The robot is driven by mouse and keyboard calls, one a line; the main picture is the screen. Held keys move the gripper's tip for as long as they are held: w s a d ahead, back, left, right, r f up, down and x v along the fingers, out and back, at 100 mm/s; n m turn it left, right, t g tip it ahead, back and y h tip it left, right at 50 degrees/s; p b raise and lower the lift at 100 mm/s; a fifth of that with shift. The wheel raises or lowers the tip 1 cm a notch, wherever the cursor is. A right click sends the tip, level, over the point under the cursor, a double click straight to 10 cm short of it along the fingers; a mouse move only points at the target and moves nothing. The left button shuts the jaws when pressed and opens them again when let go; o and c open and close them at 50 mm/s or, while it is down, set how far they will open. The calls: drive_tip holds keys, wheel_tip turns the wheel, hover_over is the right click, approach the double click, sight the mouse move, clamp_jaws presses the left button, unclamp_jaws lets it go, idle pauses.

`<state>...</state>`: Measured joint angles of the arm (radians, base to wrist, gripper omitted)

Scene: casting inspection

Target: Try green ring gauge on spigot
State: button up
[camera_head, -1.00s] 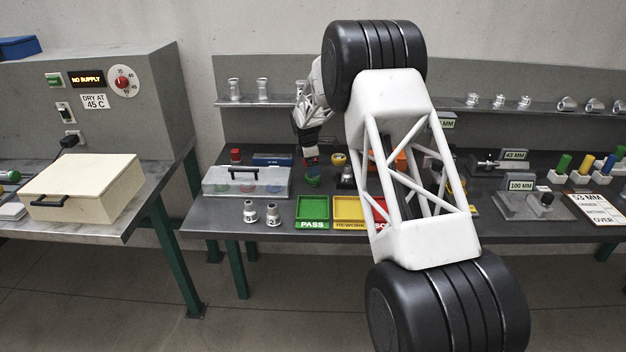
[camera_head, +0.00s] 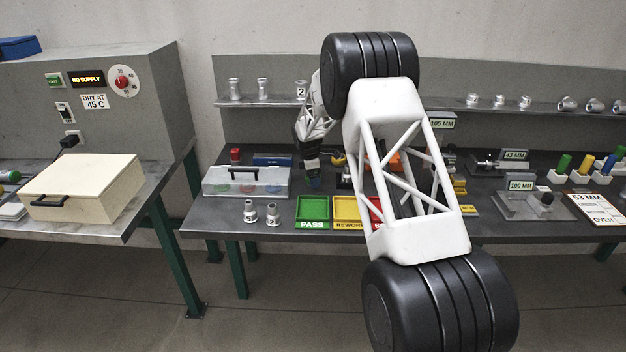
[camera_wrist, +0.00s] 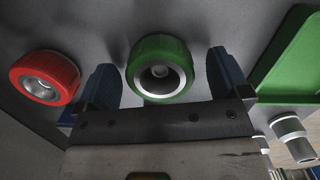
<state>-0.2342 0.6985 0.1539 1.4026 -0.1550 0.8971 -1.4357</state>
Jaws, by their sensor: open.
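The green ring gauge (camera_wrist: 160,50) shows in the wrist view, with a bright metal bore and a dark centre. My gripper (camera_wrist: 160,80) is open, with one dark blue finger on each side of the ring and a gap on both sides. In the head view my gripper (camera_head: 312,180) is low over the bench, behind the PASS tray; the ring is mostly hidden there. Two metal castings, one on the left (camera_head: 250,212) and one on the right (camera_head: 272,214), stand on the bench to the front left. I cannot tell which part is the spigot.
A red ring gauge (camera_wrist: 45,65) lies beside the green one. The green PASS tray (camera_head: 312,224) and yellow rework tray (camera_head: 347,206) are in front of the gripper. A clear lidded case (camera_head: 215,184) stands to the left. My arm hides part of the bench.

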drive_tip(key=c, duration=1.1)
drive_tip(key=shift+r, duration=0.1)
drive_tip(key=shift+r, duration=0.35)
wheel_tip(320, 180, up, 3)
drive_tip(key=s+d, duration=0.1)
drive_tip(key=s, duration=0.4)
drive_tip(key=s+d, duration=0.1)
drive_tip(key=s, duration=0.4)
drive_tip(key=s+d+r, duration=0.1)
drive_tip(key=s, duration=0.4)
drive_tip(key=shift+s+d, duration=0.15)
drive_tip(key=shift+s, duration=0.2)
drive_tip(key=shift+w+r, duration=0.1)
